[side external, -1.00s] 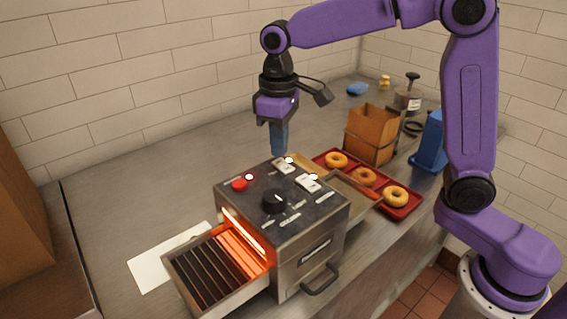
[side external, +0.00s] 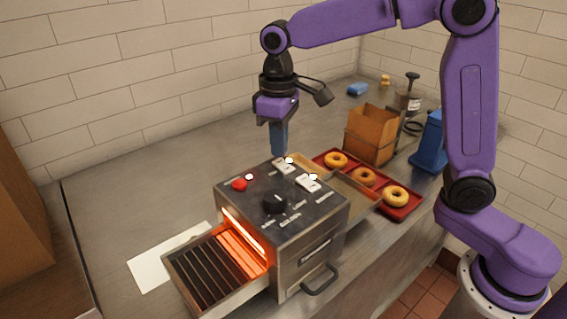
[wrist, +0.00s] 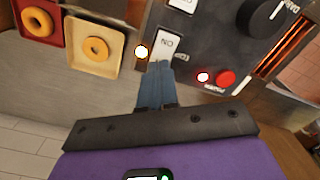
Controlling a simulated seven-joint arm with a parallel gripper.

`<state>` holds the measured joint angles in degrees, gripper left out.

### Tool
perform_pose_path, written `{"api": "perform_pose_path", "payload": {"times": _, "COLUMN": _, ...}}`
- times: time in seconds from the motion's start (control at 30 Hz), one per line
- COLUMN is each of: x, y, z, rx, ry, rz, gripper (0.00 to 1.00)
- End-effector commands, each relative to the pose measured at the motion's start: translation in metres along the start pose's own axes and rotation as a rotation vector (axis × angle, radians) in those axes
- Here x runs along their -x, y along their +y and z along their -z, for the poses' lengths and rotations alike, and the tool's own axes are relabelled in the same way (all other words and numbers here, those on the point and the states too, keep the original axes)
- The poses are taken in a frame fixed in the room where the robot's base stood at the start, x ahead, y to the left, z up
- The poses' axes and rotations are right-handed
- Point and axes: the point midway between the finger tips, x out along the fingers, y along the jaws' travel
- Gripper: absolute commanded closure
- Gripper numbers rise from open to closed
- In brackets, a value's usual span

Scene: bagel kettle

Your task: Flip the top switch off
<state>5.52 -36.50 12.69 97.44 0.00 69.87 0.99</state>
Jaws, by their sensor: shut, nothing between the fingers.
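The toaster (side external: 300,240) has two white rocker switches on its dark top panel. The top switch (side external: 283,165) is at the back and the other switch (side external: 309,183) is nearer the front right. Each has a lit white lamp beside it.
A black knob (side external: 274,202) and a red button (side external: 239,184) are on the same panel. A glowing slot and a slatted tray (side external: 215,268) are at the toaster's front left. A red tray (side external: 405,212) of bagels, a cardboard box (side external: 371,133) and a blue object (side external: 430,145) stand to the right.

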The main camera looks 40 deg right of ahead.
Motion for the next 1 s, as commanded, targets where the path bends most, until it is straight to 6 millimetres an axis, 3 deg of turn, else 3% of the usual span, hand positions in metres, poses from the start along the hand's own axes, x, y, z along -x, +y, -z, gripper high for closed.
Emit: {"api": "perform_pose_path", "payload": {"times": 1.0, "x": -0.010, "y": 0.000, "z": 0.000, "rx": 0.000, "ry": 0.000, "rz": 0.000, "gripper": 1.00}}
